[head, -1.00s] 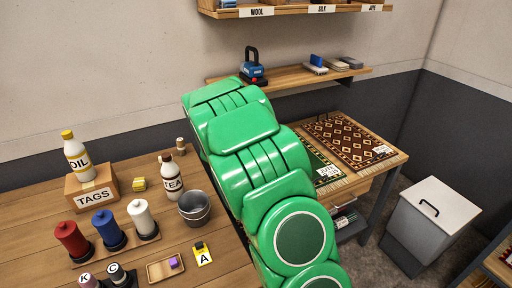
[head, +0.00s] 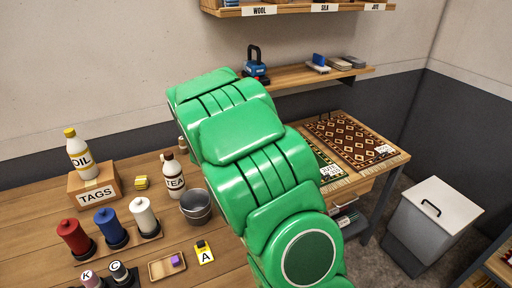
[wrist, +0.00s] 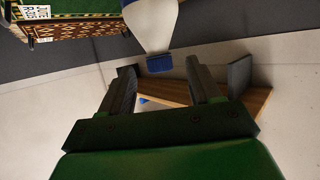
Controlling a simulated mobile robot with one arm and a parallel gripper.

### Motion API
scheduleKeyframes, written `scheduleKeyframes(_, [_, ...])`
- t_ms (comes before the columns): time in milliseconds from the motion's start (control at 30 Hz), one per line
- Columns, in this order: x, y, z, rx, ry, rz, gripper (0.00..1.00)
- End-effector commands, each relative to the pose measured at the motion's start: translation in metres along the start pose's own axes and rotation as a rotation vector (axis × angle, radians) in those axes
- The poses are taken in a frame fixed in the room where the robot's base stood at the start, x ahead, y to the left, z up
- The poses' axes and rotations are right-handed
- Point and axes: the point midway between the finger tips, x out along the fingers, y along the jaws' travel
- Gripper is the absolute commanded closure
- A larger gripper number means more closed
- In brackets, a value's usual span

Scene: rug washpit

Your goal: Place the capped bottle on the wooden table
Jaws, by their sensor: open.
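A white bottle with a blue cap (wrist: 152,28) shows at the top of the wrist view, its cap pointing down in the picture. Its far end is cut off, and I cannot tell what it stands on. My gripper (wrist: 157,72) is open and empty, its fingers pointing toward the bottle, with the cap in line with the gap between the fingertips. In the head view my green arm hides the gripper and this bottle. The wooden table (head: 40,222) fills the lower left of the head view.
On the table are an OIL bottle (head: 82,160) on a TAGS box (head: 95,186), a TEA bottle (head: 173,178), a metal bucket (head: 196,208), spools (head: 145,217) and a small tray (head: 157,275). Rugs (head: 350,140) lie on a bench at right. A bin (head: 430,215) stands beyond.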

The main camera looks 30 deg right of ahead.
Motion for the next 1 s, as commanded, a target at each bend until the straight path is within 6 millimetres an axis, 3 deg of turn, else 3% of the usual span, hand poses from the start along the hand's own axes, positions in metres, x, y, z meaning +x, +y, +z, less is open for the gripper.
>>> scheduleKeyframes(433, [-0.053,0.000,-0.001,0.001,0.002,-0.001,0.37])
scheduleKeyframes(1000, [-0.061,0.000,0.000,0.000,0.001,0.000,0.37])
